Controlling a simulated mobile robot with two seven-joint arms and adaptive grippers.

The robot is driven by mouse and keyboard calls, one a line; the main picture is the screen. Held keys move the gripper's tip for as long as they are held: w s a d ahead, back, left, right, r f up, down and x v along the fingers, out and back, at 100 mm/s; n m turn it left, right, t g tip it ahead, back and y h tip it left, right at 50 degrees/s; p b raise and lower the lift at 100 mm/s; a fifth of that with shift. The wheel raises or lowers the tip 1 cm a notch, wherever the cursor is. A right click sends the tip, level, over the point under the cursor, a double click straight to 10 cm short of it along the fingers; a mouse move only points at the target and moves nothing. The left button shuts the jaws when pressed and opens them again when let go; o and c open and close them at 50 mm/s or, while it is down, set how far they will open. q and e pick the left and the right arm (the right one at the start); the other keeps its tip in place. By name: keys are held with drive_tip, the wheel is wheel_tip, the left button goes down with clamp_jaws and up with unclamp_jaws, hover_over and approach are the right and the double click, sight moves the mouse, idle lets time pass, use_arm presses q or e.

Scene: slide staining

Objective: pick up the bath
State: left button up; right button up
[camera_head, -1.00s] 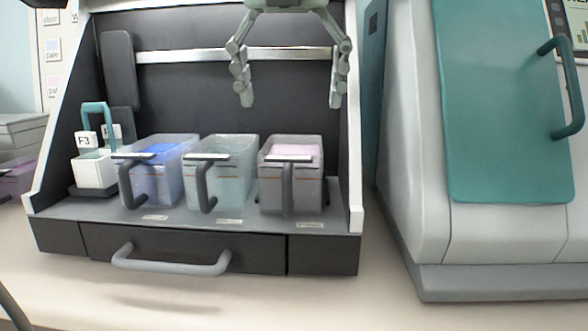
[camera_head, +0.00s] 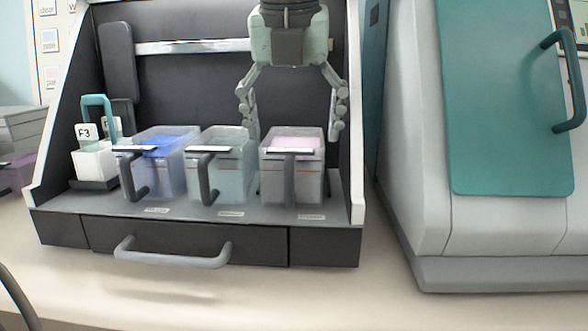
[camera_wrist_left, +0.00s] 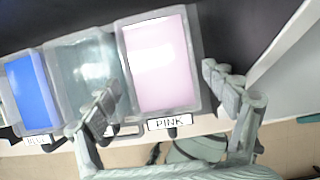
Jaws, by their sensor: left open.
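Three clear baths with dark front handles stand in a row on the station's shelf. The blue bath (camera_head: 165,170) is at the left, the pale clear bath (camera_head: 229,172) in the middle, the pink bath (camera_head: 292,178) at the right. My left gripper (camera_head: 295,136) is open and empty, pointing down above and around the pink bath's top. In the left wrist view, its fingers (camera_wrist_left: 168,90) are spread, with the pink bath (camera_wrist_left: 160,62) between and beyond them. One finger partly covers the middle bath (camera_wrist_left: 82,68). Contact with the pink bath cannot be told. My right gripper is not in view.
A white slide holder (camera_head: 95,160) with a teal handle stands left of the baths. The station's right side wall (camera_head: 355,120) is close beside the pink bath. A drawer with a grey handle (camera_head: 172,258) is below. A grey machine with a teal lid (camera_head: 508,110) stands right.

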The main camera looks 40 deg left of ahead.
use_arm(q)
drive_tip(key=shift+f+b, duration=0.2)
drive_tip(key=shift+b, duration=0.15)
idle(0.4)
drive_tip(key=c, duration=1.6)
